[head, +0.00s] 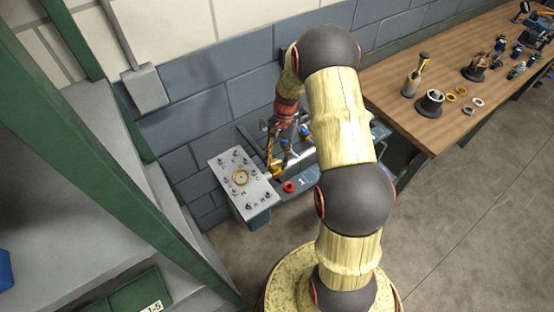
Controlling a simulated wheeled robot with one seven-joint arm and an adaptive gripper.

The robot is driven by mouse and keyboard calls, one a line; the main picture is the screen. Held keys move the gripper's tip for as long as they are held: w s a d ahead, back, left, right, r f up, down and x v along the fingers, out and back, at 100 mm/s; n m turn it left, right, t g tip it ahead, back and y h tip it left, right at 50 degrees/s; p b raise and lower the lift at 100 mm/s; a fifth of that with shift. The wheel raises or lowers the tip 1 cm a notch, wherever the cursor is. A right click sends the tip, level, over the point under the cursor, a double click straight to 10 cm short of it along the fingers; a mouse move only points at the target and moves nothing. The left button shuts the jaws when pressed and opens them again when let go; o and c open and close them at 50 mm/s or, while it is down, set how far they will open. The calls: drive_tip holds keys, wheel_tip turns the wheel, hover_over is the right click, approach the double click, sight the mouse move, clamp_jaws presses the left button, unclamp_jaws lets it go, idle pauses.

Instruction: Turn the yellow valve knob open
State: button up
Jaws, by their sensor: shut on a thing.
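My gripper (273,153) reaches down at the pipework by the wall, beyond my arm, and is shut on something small. A yellow part (277,171), which looks like the yellow valve knob, shows right at the fingertips. The knob's outline is mostly covered by the fingers, so I cannot tell how far it is turned. Small blue parts (284,144) sit close to the right of the gripper on the pipework. A red ring-shaped part (289,187) lies in front of the pipes on a grey-blue surface.
A grey box with lettering and a brass dial (256,191) stands just left of the gripper. A wooden workbench (397,80) with tools and rings is at the right. Green-framed shelving (120,160) fills the left. The block wall is close behind.

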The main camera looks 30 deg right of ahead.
drive_tip(key=shift+n+h, duration=0.3)
drive_tip(key=shift+n, duration=0.7)
drive_tip(key=o, duration=1.1)
drive_tip(key=shift+g, duration=0.3)
drive_tip(key=shift+w, duration=0.1)
drive_tip(key=v, duration=1.2)
